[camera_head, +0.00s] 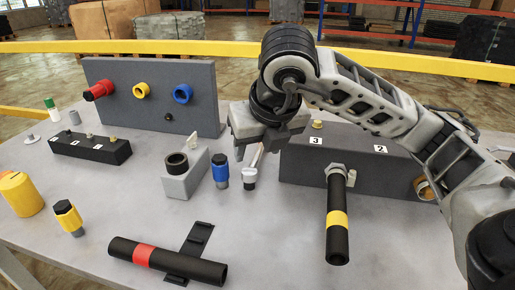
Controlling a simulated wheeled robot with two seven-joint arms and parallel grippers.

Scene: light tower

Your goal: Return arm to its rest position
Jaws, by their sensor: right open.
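My right arm comes in from the right. Its gripper (262,142) is above the middle of the table and points down, open. A small white-topped part (250,176) stands just below it; whether they touch is hard to tell. A blue-capped part (220,170) stands left of it. A grey stand with a black ring (183,176) is farther left. A dark block labelled 3 and 2 (300,165) is behind and right of the gripper, partly hidden by my arm. A black tube with a yellow band (337,240) sticks out of its front. My left gripper is out of view.
A grey panel (140,75) with red, yellow and blue fittings stands at the back left. A low black block (90,148), a yellow-topped part (68,217) and a yellow cylinder (20,193) are left. A red-banded black tube (167,261) lies in front. A yellow rail (200,47) runs behind.

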